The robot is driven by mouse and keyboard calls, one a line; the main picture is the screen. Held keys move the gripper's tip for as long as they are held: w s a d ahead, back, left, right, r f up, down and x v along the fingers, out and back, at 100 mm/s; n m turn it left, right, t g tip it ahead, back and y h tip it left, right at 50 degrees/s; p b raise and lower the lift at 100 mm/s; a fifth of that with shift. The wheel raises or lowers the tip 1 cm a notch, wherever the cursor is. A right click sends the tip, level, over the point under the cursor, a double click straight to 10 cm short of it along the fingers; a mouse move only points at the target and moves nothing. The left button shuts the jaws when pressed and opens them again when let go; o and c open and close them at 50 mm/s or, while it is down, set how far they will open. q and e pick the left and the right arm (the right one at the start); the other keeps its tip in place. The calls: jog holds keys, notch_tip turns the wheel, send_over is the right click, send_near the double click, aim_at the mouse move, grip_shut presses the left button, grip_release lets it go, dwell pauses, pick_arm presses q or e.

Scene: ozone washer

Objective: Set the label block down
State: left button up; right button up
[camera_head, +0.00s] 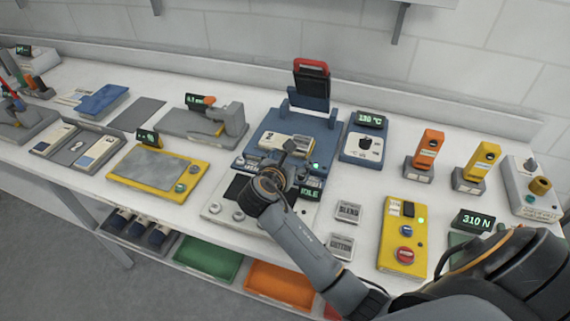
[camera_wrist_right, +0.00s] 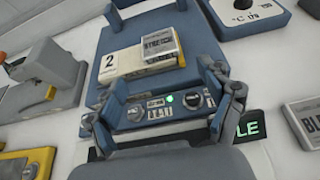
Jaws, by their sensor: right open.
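The label block marked STRETCH (camera_wrist_right: 160,46) is a grey plate. In the right wrist view it lies at the right end of a cream and yellow piece marked 2 (camera_wrist_right: 112,66), on the blue press (camera_wrist_right: 95,100). In the head view the blue press (camera_head: 262,131) stands mid-table, and the label block is small there. My right gripper (camera_wrist_right: 165,110) is open, with its fingers apart on either side of the press's front control panel and nothing held between them. In the head view my right gripper (camera_head: 291,166) partly covers the press front. My left gripper is not in view.
Label blocks marked BLEND (camera_head: 348,211) and COTTON (camera_head: 341,247) lie right of my forearm. A yellow control box (camera_head: 404,235) with buttons stands further right. A temperature unit (camera_head: 362,145) is beside the press. A yellow-framed grey pad (camera_head: 158,170) lies left.

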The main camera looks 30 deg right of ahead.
jog(key=v, duration=0.5)
jog(key=shift+a+r, duration=0.1)
dwell(0.4)
